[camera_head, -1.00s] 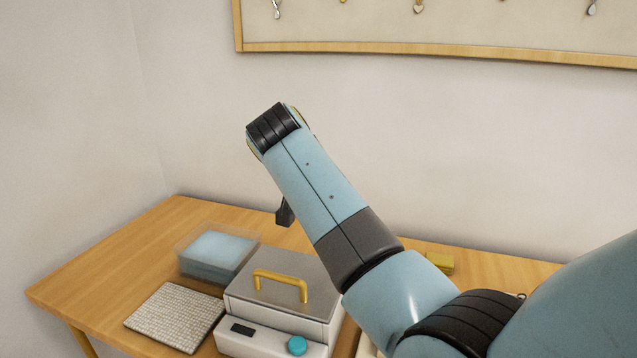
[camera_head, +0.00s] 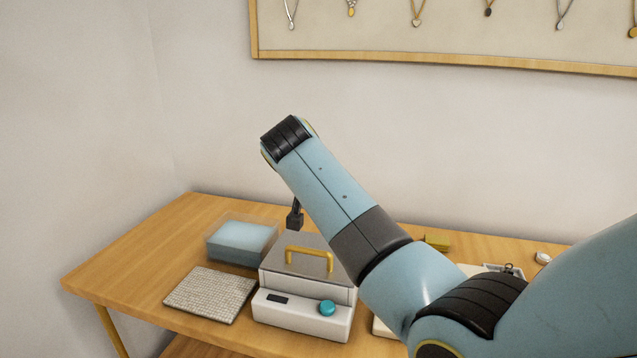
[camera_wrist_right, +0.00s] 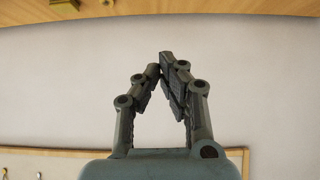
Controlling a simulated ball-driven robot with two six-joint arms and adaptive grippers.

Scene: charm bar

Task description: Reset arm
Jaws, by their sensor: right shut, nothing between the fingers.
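My right arm (camera_head: 330,185) comes in from the right in the head view and reaches up over the table, angled to the left. A dark part of my right gripper (camera_head: 295,219) shows below the arm, behind the white box; the rest is hidden by the arm. In the right wrist view, the fingers of my right gripper (camera_wrist_right: 160,68) meet at their tips with nothing between them. The pale wall lies behind them. My left gripper is not in view.
The wooden table (camera_head: 135,255) holds a clear tray with a pale blue block (camera_head: 242,238), a woven grey mat (camera_head: 210,294) and a white box (camera_head: 300,316) with a yellow handle (camera_head: 310,257) and teal knob (camera_head: 327,308). A framed necklace board (camera_head: 440,62) hangs behind.

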